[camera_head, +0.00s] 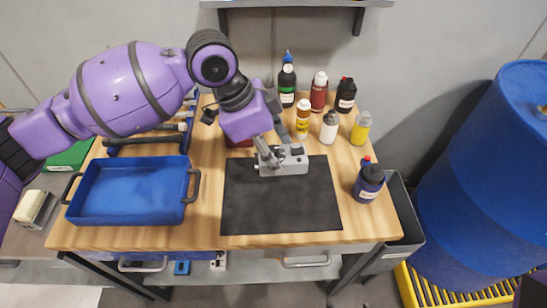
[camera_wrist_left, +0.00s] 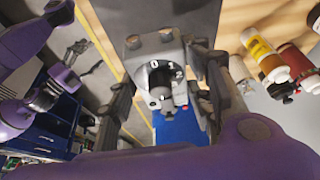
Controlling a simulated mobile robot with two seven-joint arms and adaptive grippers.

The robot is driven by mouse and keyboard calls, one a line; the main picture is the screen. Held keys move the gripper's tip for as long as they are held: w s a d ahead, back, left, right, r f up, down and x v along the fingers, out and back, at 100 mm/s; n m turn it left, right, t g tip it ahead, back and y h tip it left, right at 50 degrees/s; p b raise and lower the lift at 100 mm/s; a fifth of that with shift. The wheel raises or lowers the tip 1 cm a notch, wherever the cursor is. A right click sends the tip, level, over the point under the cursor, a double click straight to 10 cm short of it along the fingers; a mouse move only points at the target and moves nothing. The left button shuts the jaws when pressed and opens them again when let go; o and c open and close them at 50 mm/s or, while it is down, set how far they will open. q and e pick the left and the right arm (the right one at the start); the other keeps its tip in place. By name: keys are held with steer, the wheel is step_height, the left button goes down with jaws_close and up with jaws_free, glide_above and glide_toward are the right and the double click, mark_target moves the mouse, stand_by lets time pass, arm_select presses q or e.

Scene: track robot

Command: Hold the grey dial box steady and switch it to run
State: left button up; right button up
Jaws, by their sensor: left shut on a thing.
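The grey dial box (camera_head: 291,161) sits at the back middle of the black mat (camera_head: 282,208) on the wooden bench. In the left wrist view the box (camera_wrist_left: 150,48) shows a dark round dial (camera_wrist_left: 160,82) with the marks 0, 1 and 2; where the dial points is too small to tell. My left gripper (camera_head: 264,152) reaches down at the box's left end. In the left wrist view its fingers (camera_wrist_left: 160,103) stand on either side of the box and are shut on it.
A blue tray (camera_head: 130,217) stands left of the mat. Several bottles stand behind and right of it, including a dark blue one (camera_head: 369,184) near the right edge. A large blue drum (camera_head: 480,170) is beyond the bench. The front of the mat is clear.

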arm_select(q)
steer(key=shift+w, duration=0.6)
arm_select(e)
steer(key=shift+a, duration=0.15)
steer(key=shift+f, duration=0.1)
arm_select(q)
steer(key=shift+f, duration=0.25)
steer(key=shift+f+b, duration=0.3)
steer(key=shift+f, duration=3.5)
steer(key=shift+f+b, duration=0.7)
steer(key=shift+f, duration=1.7)
arm_select(e)
steer(key=shift+s+f+g, duration=0.4)
steer(key=shift+s+f, duration=0.85)
steer(key=shift+f, duration=0.3)
